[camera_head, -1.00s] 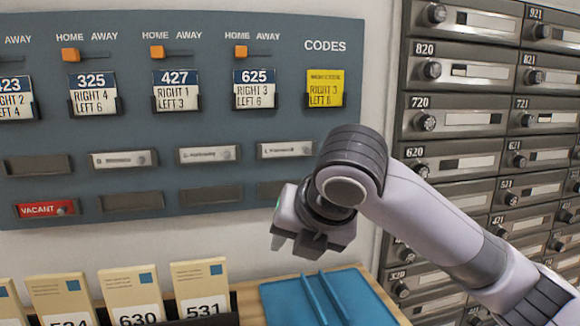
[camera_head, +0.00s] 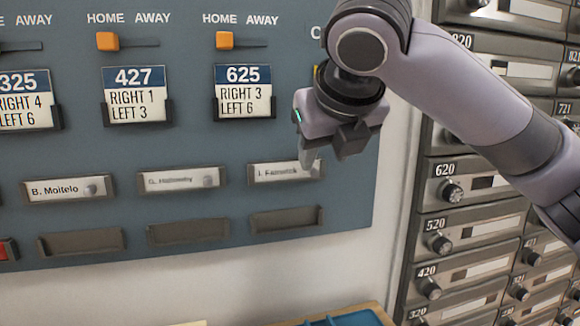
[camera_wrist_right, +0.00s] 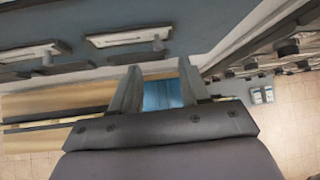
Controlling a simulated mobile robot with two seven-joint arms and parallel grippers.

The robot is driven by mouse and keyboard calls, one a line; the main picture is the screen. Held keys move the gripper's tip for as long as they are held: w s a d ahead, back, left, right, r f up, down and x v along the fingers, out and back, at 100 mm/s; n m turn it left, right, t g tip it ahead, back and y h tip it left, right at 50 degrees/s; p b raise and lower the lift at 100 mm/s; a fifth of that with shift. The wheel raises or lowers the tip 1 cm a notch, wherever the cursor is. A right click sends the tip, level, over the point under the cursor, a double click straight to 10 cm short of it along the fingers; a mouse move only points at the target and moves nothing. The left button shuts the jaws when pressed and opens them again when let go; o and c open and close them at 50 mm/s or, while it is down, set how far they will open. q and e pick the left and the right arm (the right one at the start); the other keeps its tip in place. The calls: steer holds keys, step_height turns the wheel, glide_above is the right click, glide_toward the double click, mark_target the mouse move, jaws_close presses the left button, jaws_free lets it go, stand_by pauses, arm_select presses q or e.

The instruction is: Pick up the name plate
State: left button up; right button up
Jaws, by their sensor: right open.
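Three white name plates sit in holders on the grey-blue board: "B. Moitelo" (camera_head: 58,189) at the left, one with blurred lettering (camera_head: 170,180) in the middle, and one starting with "I." (camera_head: 277,173) at the right. Each has a small knob near its right end. My right gripper (camera_head: 326,158) is at the right end of the right plate, partly covering it; contact cannot be told. In the right wrist view the gripper (camera_wrist_right: 160,75) is open and empty, with a plate (camera_wrist_right: 125,38) above it in the picture. My left gripper is out of view.
Empty holders (camera_head: 188,231) line the row below. Number cards (camera_head: 134,95) and orange sliders (camera_head: 107,41) are above. Metal mailboxes (camera_head: 470,236) stand at the right. A blue tray (camera_head: 350,318) lies on the ledge below.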

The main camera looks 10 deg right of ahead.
mark_target(314, 173)
steer(key=p+x, duration=0.1)
steer(key=x, duration=0.4)
steer(key=shift+w+f, duration=0.15)
steer(key=shift+w, duration=0.15)
steer(key=shift+a, duration=0.1)
jaws_close()
